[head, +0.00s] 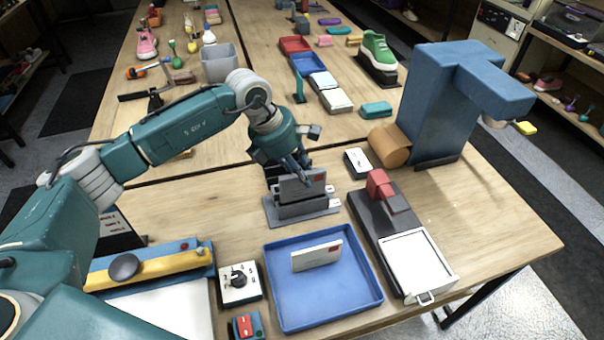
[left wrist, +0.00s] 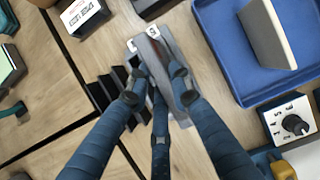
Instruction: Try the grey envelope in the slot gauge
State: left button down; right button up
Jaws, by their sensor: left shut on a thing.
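The grey envelope (head: 301,189), with a red mark at its upper right corner, stands upright in my left gripper (head: 299,167). It is at the grey slot gauge (head: 290,214), which has small white labels at its right end. I cannot tell whether its lower edge is inside a slot or just above it. In the left wrist view my left gripper (left wrist: 158,88) has its fingers closed around the envelope, over the gauge with its white labels (left wrist: 135,46). The fingers hide part of both. My right gripper is not in view.
A blue tray (head: 272,303) in front of the gauge holds a cream envelope (head: 317,256). A dial box (head: 239,283) and a yellow-and-blue device (head: 150,268) lie to the left. A black scale-like device (head: 385,222) with a white drawer and a blue machine (head: 440,105) stand right.

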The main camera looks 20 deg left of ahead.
pick_arm(q)
jog(key=shift+r+p, duration=0.95)
jog(key=shift+r, duration=1.6)
